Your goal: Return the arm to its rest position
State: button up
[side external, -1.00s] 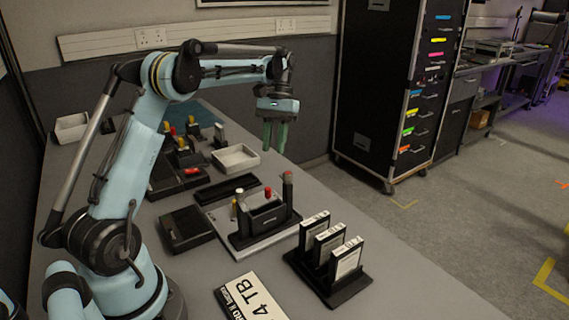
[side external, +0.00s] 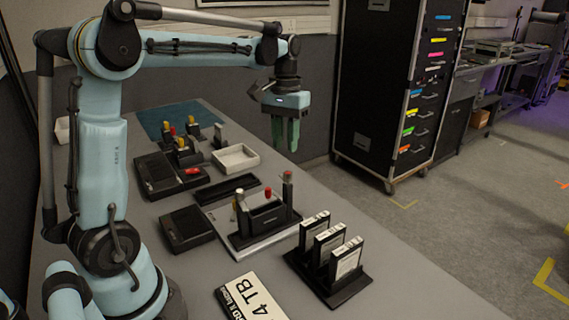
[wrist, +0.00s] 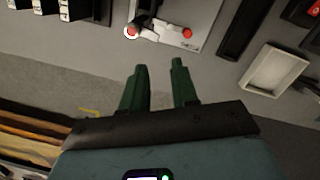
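My gripper (side external: 285,132) hangs above the table near its right edge in the side external view, with its green fingers pointing down. In the wrist view my gripper (wrist: 160,88) shows its two green fingers apart with nothing between them. It touches nothing. My arm stands more upright at the left, with its forearm roughly level above the table.
A black holder (side external: 265,215) with several upright pieces stands mid-table. A rack of drives (side external: 328,258) stands at the front right. A white tray (side external: 235,157) and a black device (side external: 187,228) lie nearby. A tall black cabinet (side external: 375,90) stands beyond the table.

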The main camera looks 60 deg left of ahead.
jog(key=s+d+f+m+t, duration=0.4)
jog(key=s+d+t, duration=0.3)
jog(key=s+d, duration=0.3)
jog(key=shift+d+m+t+y, duration=0.4)
jog(key=shift+d+m, duration=0.1)
jog(key=shift+d, duration=0.6)
